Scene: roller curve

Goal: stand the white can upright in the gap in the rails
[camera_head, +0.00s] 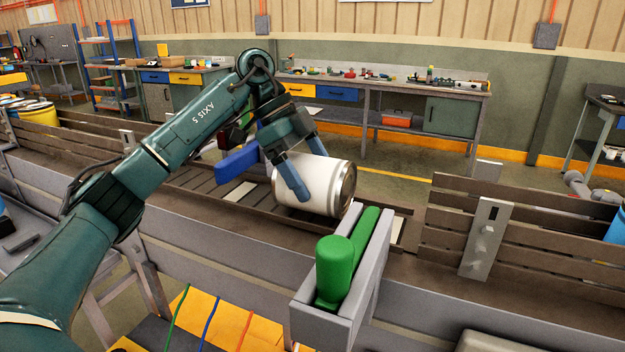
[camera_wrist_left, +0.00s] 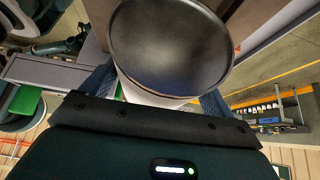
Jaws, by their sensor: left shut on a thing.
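The white can (camera_head: 309,184) lies tilted on its side over the roller conveyor, its metal end facing right. My left gripper (camera_head: 302,165) is shut on the can, with its blue fingers on either side of the body. In the left wrist view the can (camera_wrist_left: 170,50) shows its dark round end close to the camera, between the fingers. The gap in the rails (camera_head: 408,225) is in the middle of the conveyor, between the slatted wooden rails on the left and right. Whether the can touches the rollers I cannot tell. My right gripper is not in view.
A green lever (camera_head: 335,265) in a grey bracket stands at the conveyor's front edge, near the can. A blue block (camera_head: 237,160) is left of the can. Slatted wooden rails (camera_head: 530,225) run at the right. A workbench (camera_head: 370,100) stands behind.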

